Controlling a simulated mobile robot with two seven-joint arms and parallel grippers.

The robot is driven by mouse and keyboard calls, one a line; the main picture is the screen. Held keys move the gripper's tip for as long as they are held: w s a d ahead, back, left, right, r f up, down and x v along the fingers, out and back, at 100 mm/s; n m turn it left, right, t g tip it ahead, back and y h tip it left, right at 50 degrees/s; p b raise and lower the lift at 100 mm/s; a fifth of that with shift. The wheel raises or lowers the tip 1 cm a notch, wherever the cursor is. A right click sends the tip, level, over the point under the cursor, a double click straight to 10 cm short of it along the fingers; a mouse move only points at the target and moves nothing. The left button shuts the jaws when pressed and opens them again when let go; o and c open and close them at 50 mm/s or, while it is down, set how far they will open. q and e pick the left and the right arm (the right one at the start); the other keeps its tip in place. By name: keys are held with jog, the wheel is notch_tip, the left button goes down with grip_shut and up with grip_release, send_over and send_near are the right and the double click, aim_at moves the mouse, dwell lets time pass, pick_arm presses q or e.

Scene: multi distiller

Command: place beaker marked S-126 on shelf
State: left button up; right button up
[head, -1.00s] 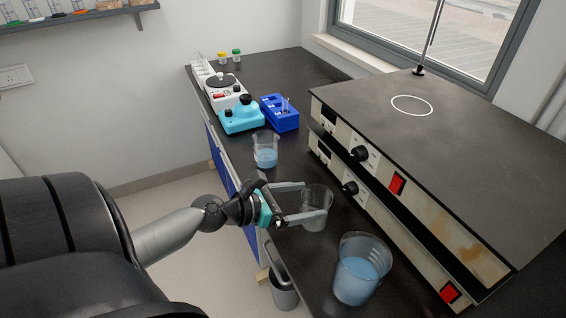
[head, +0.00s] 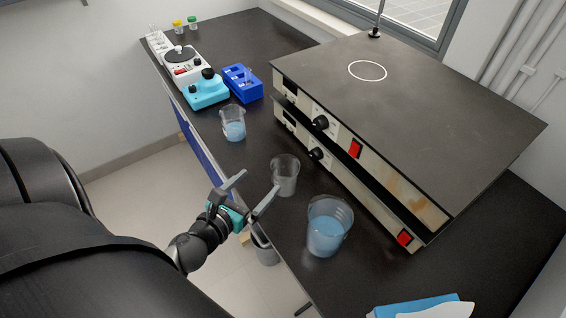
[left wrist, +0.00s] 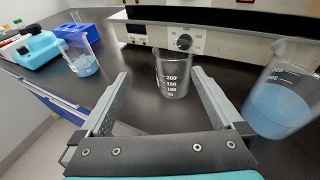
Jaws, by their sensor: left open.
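My left gripper (head: 261,181) is open and empty, with its fingers pointing toward an empty clear beaker (head: 285,176) that stands upright on the dark bench. In the left wrist view this beaker (left wrist: 173,76) stands just beyond and between the fingertips (left wrist: 160,76), apart from them; it shows volume marks. A larger beaker with blue liquid (head: 328,228) stands nearer, to the right, and shows in the left wrist view (left wrist: 280,98). A smaller beaker with blue liquid (head: 233,123) stands farther back on the left. I cannot read S-126 on any beaker. The shelf and my right gripper are out of view.
Stacked grey units with a flat black top (head: 420,110) line the bench's right side. A blue rack (head: 243,82), a teal device (head: 206,90) and a white device (head: 187,65) stand at the back left. A blue and white item (head: 420,308) lies front right. A bin (head: 265,250) stands below the bench edge.

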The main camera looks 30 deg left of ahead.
pick_arm(q)
jog(key=d, duration=0.1)
jog(key=s+d+f+n+g+y+p, duration=0.1)
jog(key=d+y+p, duration=0.1)
jog(key=shift+s+d+f+n+g, duration=0.15)
jog(key=shift+d+f+n+g, duration=0.05)
jog(key=shift+d+n+g, duration=0.2)
jog(key=shift+d+f, duration=0.15)
jog(key=shift+d, duration=0.05)
jog(key=shift+f, duration=0.2)
jog(key=b, duration=0.1)
send_near(289, 172)
jog(key=x, duration=0.4)
jog(key=shift+a+f, duration=0.1)
jog(key=shift+f, duration=0.05)
jog(key=shift+b+x, duration=0.95)
jog(key=shift+x, duration=1.8)
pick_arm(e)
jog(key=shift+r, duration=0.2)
pick_arm(q)
jog(key=c, duration=1.4)
jog(key=shift+r, duration=0.2)
